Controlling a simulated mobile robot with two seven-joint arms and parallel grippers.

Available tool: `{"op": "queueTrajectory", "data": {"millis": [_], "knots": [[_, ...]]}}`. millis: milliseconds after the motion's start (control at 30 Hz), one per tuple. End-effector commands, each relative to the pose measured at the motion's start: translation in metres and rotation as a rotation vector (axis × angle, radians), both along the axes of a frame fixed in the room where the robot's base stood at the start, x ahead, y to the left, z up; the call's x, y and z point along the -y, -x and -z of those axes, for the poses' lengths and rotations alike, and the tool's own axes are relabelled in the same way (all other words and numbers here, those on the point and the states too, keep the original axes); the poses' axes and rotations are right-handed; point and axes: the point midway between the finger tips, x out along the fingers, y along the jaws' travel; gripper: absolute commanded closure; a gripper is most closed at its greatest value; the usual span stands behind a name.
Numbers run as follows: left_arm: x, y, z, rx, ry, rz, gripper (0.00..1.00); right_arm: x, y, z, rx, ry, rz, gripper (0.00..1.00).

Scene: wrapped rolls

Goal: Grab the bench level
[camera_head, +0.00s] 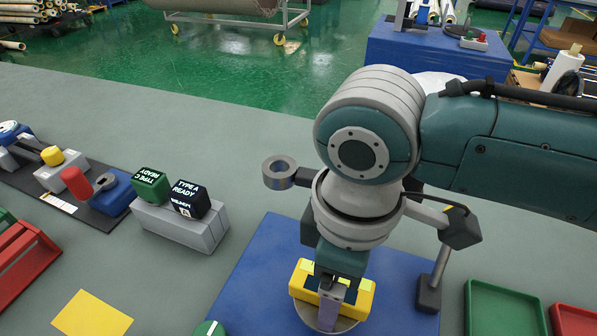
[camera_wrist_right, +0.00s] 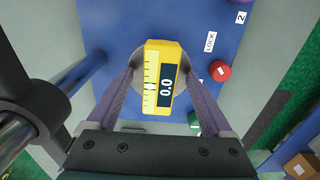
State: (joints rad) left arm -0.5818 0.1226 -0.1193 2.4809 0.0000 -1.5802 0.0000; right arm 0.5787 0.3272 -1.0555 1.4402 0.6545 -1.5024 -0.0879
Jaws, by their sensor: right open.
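The bench level is a yellow block with a bubble-scale strip and a dark "0.0" display. It lies on a round grey disc (camera_wrist_right: 193,65) on the blue board (camera_head: 258,275). The level (camera_head: 357,298) shows in the head view partly hidden behind my right gripper (camera_head: 328,312). In the right wrist view the level (camera_wrist_right: 163,60) sits between the two purple fingers of my right gripper (camera_wrist_right: 158,78). The fingers are open, one on each side of the level. I cannot tell whether either touches it. My left gripper is not in view.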

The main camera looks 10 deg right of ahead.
Motion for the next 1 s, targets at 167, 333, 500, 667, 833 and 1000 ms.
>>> {"op": "queueTrajectory", "data": {"millis": [167, 333, 500, 667, 833, 1000], "knots": [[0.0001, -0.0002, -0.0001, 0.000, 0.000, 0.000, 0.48, 0.0001, 0.0000, -0.0003, 0.000, 0.000, 0.000, 0.33], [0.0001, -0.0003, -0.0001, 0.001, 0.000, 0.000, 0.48, 0.0002, -0.0001, -0.0004, 0.000, 0.000, 0.001, 0.52], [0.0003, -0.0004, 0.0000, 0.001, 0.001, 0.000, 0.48, 0.0003, -0.0001, -0.0004, 0.000, 0.000, 0.001, 0.71], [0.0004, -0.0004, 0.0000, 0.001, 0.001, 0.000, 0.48, 0.0003, -0.0001, -0.0005, 0.000, 0.000, 0.001, 0.89], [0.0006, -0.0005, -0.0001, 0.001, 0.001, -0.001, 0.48, 0.0003, -0.0001, -0.0005, 0.000, 0.000, 0.001, 1.00], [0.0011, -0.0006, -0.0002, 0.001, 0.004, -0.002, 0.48, 0.0001, -0.0004, -0.0008, 0.000, 0.000, 0.001, 1.00]]}}
